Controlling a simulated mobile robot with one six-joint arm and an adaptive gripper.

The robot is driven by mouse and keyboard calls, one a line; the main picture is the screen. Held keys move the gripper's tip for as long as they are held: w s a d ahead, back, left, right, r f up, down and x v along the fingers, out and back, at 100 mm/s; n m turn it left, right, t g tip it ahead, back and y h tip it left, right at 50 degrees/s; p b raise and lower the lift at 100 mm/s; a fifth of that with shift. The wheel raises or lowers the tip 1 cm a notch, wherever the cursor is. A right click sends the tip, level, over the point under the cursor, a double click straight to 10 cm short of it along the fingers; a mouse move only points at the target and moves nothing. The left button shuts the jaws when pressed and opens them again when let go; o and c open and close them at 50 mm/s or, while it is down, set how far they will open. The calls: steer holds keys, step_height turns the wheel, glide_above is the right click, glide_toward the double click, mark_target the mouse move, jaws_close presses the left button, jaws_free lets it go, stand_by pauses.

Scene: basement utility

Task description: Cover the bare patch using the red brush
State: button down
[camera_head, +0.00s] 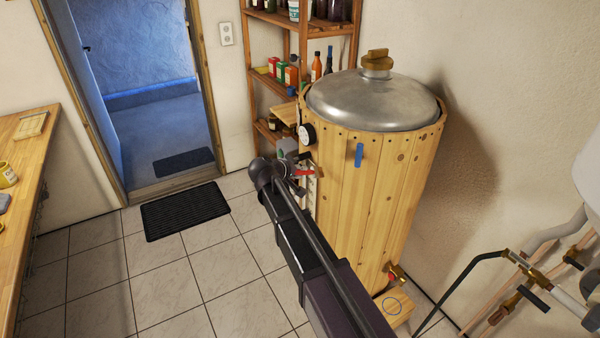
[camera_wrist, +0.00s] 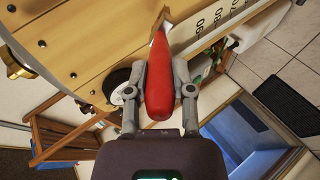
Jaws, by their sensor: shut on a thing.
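My gripper (camera_wrist: 160,98) is shut on the red brush (camera_wrist: 159,88); its red handle lies between the two fingers in the wrist view, with a pale brown end pointing up the picture. In the head view the gripper (camera_head: 292,170) is beside the left side of a wooden barrel (camera_head: 375,190), and a little of the red brush (camera_head: 304,173) shows. I cannot tell whether the brush touches the barrel. The barrel's planks carry a blue mark (camera_head: 358,155) near the top. I cannot make out a bare patch for certain.
A shelf (camera_head: 302,50) with bottles stands behind the barrel. Pipes and valves (camera_head: 530,280) are at the lower right. A wooden counter (camera_head: 30,170) is at the left. A black mat (camera_head: 186,210) lies before the open doorway; the tiled floor (camera_head: 160,290) is otherwise clear there.

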steer(key=shift+w+d, duration=0.2)
steer(key=shift+w, duration=0.1)
stand_by(1.3)
steer(key=shift+s+d, duration=0.1)
steer(key=shift+s+d, duration=0.3)
steer(key=shift+d, duration=0.1)
steer(key=shift+a, duration=0.1)
steer(key=shift+w+a, duration=0.8)
steer(key=shift+a, duration=0.1)
steer(key=shift+s+d, duration=0.15)
steer(key=shift+d, duration=0.05)
steer(key=shift+s+d, duration=0.55)
steer(key=shift+d, duration=0.3)
